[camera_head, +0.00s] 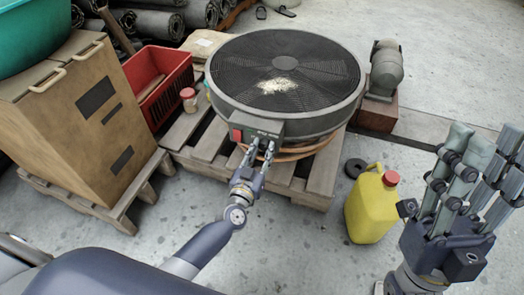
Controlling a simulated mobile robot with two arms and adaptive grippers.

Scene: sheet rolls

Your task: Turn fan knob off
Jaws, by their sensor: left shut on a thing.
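A large round dark fan (285,62) lies face up on a wooden pallet, with pale crumbs on its grille. A grey control box (262,124) with a red part (237,135) at its left end sits on the fan's near side. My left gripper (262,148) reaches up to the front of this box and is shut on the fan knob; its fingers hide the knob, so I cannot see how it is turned. My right gripper (482,150) is raised at the right edge, fingers up and apart, open and empty, away from the fan.
A yellow jug (371,208) with a red cap stands between my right gripper and the pallet (206,146). A wooden box (85,120), a red crate (160,85) and a small jar (188,100) are at left. A motor (385,68) stands behind right.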

